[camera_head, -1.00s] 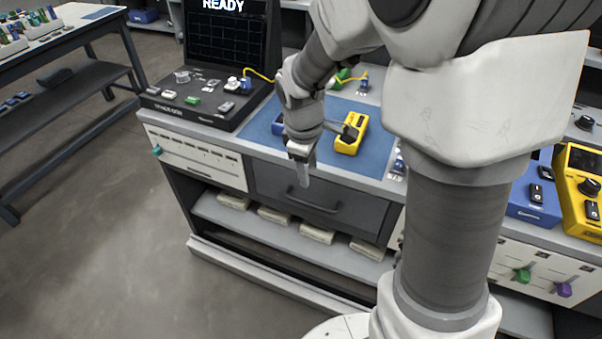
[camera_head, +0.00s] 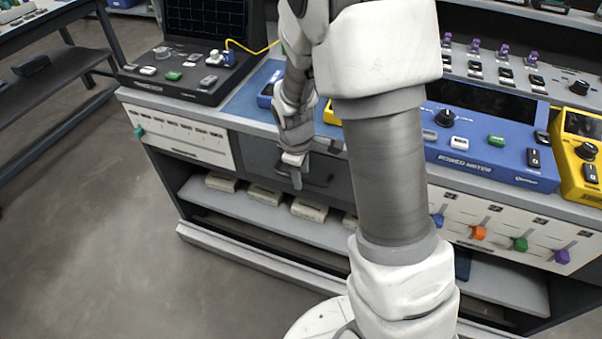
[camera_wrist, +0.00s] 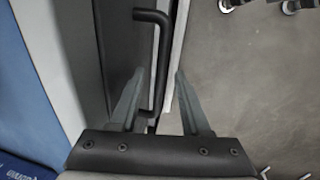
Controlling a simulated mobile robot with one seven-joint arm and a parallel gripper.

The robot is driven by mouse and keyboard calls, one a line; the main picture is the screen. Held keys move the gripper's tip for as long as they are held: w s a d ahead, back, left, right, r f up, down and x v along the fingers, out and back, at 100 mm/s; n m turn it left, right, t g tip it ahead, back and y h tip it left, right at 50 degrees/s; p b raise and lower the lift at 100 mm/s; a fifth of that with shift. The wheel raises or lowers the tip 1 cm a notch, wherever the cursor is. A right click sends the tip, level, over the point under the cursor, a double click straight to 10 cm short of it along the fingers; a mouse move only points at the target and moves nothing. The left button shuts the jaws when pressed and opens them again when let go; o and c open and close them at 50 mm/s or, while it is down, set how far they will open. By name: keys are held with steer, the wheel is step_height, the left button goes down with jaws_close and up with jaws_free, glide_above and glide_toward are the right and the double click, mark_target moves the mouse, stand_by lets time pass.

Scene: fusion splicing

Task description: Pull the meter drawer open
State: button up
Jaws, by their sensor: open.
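The dark grey drawer (camera_head: 262,152) with a black bar handle (camera_head: 318,181) is set in the bench front and looks shut. My arm hides part of it. My gripper (camera_head: 296,183) is in front of the drawer, at its handle, pointing down. In the wrist view my gripper (camera_wrist: 160,74) is open, and the black handle (camera_wrist: 163,55) runs between its two fingers without visible contact on either. Whether the fingertips reach fully past the bar is hard to tell.
A white panel (camera_head: 180,138) lies left of the drawer. A shelf (camera_head: 245,205) with several pale boxes is below. A blue power meter (camera_head: 480,150) and a yellow device (camera_head: 580,150) stand on the bench at right. The floor in front is clear.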

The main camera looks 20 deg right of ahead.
steer(key=shift+c, duration=0.4)
jaws_close()
stand_by(0.9)
